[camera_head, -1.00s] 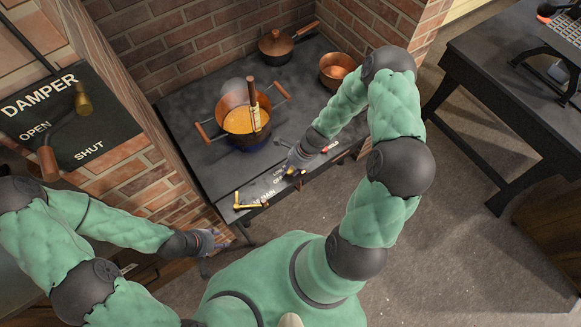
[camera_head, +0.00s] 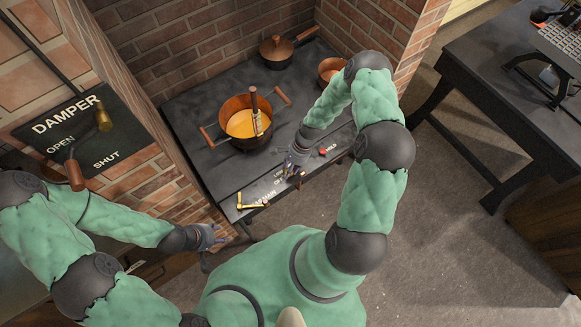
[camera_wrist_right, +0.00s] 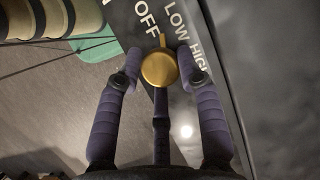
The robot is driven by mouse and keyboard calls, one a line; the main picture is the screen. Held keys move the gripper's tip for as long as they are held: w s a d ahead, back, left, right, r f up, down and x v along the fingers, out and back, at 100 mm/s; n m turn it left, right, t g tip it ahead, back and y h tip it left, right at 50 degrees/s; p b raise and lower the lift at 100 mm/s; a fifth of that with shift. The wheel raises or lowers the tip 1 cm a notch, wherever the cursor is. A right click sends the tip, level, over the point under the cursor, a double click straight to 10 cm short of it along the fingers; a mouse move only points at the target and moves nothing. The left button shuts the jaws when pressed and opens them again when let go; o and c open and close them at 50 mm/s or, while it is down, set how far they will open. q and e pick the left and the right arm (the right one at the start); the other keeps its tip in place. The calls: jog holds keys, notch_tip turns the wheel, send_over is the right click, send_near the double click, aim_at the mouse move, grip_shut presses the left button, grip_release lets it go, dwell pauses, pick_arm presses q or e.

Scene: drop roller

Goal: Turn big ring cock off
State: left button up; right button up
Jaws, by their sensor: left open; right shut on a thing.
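A brass cock knob (camera_wrist_right: 160,68) sits on the dark front panel (camera_wrist_right: 130,12) in the right wrist view, by the white words OFF, LOW and HIGH. Its small pointer aims up between OFF and LOW. My right gripper (camera_head: 290,172) is shut on this knob at the hearth's front edge; its purple fingers (camera_wrist_right: 159,75) flank it. The copper pot (camera_head: 236,108) with orange contents stands on the black hob behind. No flame shows under it now. My left gripper (camera_head: 214,238) is open and empty, left of the panel by the brick wall.
A brass lever (camera_head: 251,206) stands by the word MAIN, left of my right gripper. A red knob (camera_head: 322,152) is to its right. A lidded pan (camera_head: 277,48) and copper pot (camera_head: 330,69) stand behind. The damper board (camera_head: 75,135) hangs at left.

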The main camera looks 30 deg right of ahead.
jog(key=n, duration=0.1)
jog(key=n+b, duration=0.1)
jog(key=n+g, duration=0.1)
jog(key=shift+w+h+b, duration=0.25)
jog(key=shift+h+b, duration=0.05)
jog(key=shift+a+r+n+g, duration=0.1)
jog(key=shift+n+g, duration=0.2)
jog(key=shift+n, duration=0.2)
jog(key=shift+s, duration=0.1)
jog(key=o, duration=0.8)
jog(key=shift+c, duration=0.2)
jog(key=o, duration=0.4)
jog(key=shift+a, duration=0.1)
jog(key=shift+c, duration=0.2)
jog(key=shift+d+r, duration=0.2)
jog(key=v, duration=1.1)
jog(key=shift+r, duration=0.25)
